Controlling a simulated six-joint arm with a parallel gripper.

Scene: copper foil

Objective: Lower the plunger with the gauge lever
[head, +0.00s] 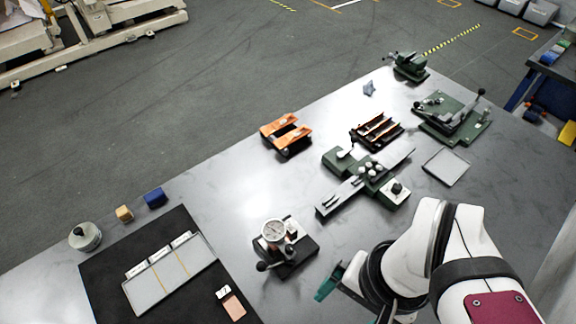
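The gauge stand (285,262) has a black base and stands on the table at the lower middle. Its round white dial (274,231) faces up toward the camera. The gauge lever ends in a dark ball knob (262,266) at the left front of the stand. The plunger under the dial is too small to make out. My gripper (330,284) is at the lower middle right, just right of the stand and apart from it. A teal part shows at its end. My white arm hides much of it, so its opening cannot be judged.
A black mat (103,284) with a pale tray (170,275) and a small copper-coloured piece (234,306) lies left of the stand. A green fixture (365,172), an orange holder (286,134) and a green lever press (450,115) stand farther back.

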